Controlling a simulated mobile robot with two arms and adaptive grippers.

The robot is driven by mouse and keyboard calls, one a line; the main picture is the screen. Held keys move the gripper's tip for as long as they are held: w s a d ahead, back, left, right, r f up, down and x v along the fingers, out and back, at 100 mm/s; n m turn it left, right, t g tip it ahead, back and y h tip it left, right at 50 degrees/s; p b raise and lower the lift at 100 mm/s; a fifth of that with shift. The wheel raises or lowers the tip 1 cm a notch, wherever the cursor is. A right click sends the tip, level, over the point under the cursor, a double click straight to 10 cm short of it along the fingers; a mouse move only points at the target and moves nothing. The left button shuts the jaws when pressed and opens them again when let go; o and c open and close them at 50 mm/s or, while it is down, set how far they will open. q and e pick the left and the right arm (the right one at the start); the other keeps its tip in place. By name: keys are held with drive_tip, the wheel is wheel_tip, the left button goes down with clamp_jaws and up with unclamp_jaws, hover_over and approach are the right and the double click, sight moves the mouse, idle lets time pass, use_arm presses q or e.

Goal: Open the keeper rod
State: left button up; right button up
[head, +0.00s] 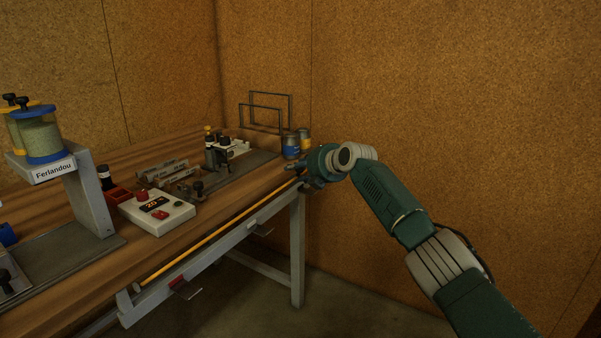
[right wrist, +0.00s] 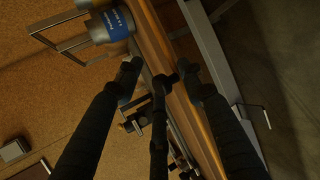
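A long orange-yellow rod (head: 215,240), which looks like the keeper rod, runs along the front edge of the workbench, above a grey metal rail. My right gripper (head: 298,172) is at the far right end of the rod, by the bench corner. In the right wrist view, its dark fingers (right wrist: 163,75) are spread apart over the bench edge. The far end of the rod is partly hidden by the gripper. My left gripper is not in view.
The workbench (head: 75,295) carries a white control box (head: 157,212), a stand labelled Ferlandou (head: 88,195) and metal fixtures. Cans (head: 291,146) and wire frames (head: 266,112) stand near the gripper. Floor in front is clear.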

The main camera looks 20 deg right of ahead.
drive_tip(key=shift+s+f, duration=0.1)
drive_tip(key=shift+f, duration=0.05)
drive_tip(key=shift+s+d+r, duration=0.2)
drive_tip(key=shift+s+r, duration=0.05)
drive_tip(key=shift+s, duration=0.2)
drive_tip(key=v, duration=1.1)
drive_tip(key=shift+a, duration=0.1)
